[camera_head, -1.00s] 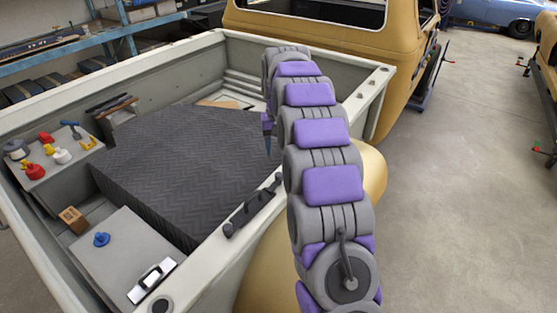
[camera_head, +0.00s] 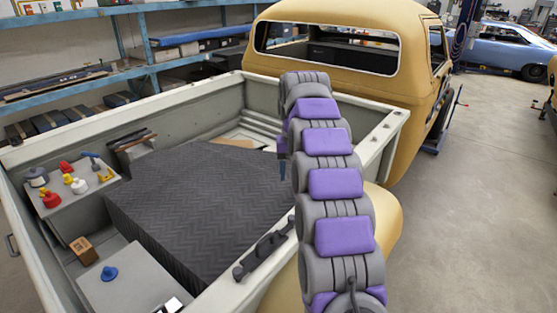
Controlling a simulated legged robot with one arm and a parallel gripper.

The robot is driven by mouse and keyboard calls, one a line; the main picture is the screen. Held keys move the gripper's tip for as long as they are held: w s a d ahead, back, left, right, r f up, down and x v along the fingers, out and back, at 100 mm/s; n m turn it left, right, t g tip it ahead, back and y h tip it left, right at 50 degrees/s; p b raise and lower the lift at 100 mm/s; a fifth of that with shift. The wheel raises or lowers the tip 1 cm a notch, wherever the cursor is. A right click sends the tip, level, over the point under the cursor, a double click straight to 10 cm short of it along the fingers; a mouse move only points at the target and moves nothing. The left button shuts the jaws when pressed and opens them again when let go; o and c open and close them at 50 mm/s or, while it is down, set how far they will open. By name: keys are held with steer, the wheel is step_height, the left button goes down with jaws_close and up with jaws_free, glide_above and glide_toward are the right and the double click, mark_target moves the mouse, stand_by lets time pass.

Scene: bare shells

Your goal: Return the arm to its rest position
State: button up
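My arm (camera_head: 335,184), grey with purple pads, reaches forward from the bottom right of the view. It extends along the right side wall of a pickup truck's bed. Its far end curls over toward the bed near the wall. My gripper (camera_head: 283,168) is mostly hidden behind the arm; only a small dark part shows hanging down at the arm's left edge. Its fingers cannot be made out, and I see nothing held there.
The bed wall (camera_head: 375,150) runs close beside the arm. In the bed are a dark ridged block (camera_head: 190,205), a shelf with bottles and tools (camera_head: 72,195), a wooden block (camera_head: 83,250) and a blue knob (camera_head: 109,273). The yellow cab (camera_head: 410,60) stands ahead. Floor (camera_head: 475,200) is clear at right.

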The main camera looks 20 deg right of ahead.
steer(key=s+a+f+n+b, duration=0.1)
steer(key=s+a+f+b, duration=0.1)
steer(key=s, duration=0.9)
steer(key=s+a+f+g+b, duration=0.1)
steer(key=s+a+f+b, duration=0.2)
steer(key=s+a, duration=0.3)
steer(key=s+a+f+n+b, duration=0.1)
steer(key=s+a+f+b, duration=0.2)
steer(key=s, duration=1.4)
steer(key=shift+a+f+n, duration=0.3)
steer(key=shift+a+f, duration=0.1)
steer(key=shift+f, duration=0.25)
steer(key=shift+g, duration=0.4)
steer(key=s+f, duration=0.2)
steer(key=s, duration=0.2)
steer(key=s+f+b, duration=0.1)
steer(key=s+f, duration=0.1)
steer(key=s, duration=0.1)
steer(key=s+a+f+b, duration=0.1)
steer(key=s+f, duration=0.2)
steer(key=s, duration=0.1)
steer(key=shift+s, duration=0.3)
steer(key=shift+c, duration=0.2)
steer(key=shift+s+f, duration=0.1)
steer(key=shift+s, duration=0.05)
steer(key=shift+c, duration=0.9)
steer(key=shift+d, duration=0.15)
